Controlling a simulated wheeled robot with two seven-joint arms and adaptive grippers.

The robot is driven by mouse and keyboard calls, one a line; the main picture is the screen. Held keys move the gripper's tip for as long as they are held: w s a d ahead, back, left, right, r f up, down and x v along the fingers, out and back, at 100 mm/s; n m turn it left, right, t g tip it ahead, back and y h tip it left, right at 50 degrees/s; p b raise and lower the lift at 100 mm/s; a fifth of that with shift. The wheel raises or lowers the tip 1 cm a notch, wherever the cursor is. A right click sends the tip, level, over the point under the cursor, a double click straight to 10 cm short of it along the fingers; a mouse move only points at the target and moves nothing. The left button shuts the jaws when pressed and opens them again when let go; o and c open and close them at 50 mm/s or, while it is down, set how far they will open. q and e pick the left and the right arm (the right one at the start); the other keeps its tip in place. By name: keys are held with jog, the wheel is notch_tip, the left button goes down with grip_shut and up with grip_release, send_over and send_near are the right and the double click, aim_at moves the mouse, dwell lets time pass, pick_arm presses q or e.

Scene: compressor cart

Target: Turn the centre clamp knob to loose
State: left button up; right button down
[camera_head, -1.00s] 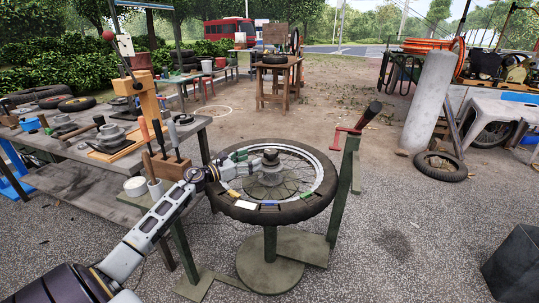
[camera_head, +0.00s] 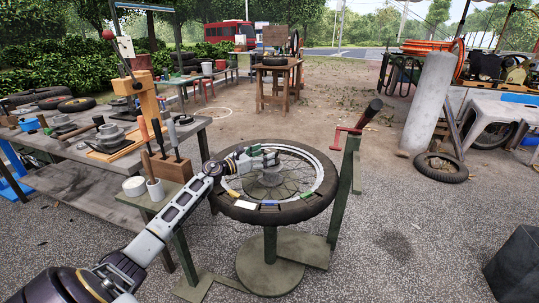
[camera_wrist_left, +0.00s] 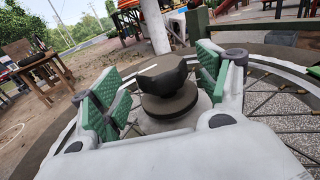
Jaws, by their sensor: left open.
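The dark centre clamp knob (camera_wrist_left: 165,76) shows in the left wrist view, on a round stem above the wheel's hub. My left gripper (camera_wrist_left: 158,84) is open, with one green-padded finger on each side of the knob. Gaps show between the pads and the knob, so it is not gripped. In the head view my left gripper (camera_head: 268,157) is over the middle of the wheel and hides most of the knob. The spoked wheel with its black tyre (camera_head: 318,203) lies flat on a green stand (camera_head: 270,247). My right gripper is not in view.
A workbench (camera_head: 95,182) with tools and parts stands at the left. A wooden block (camera_head: 173,171) holding handled tools is close beside my left arm. A green post with a red-and-black handle (camera_head: 358,125) rises right of the wheel.

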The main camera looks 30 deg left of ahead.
aim_at(265, 154)
pick_arm(q)
jog(key=shift+x, duration=1.55)
jog(key=c, duration=1)
jog(key=shift+c, duration=0.2)
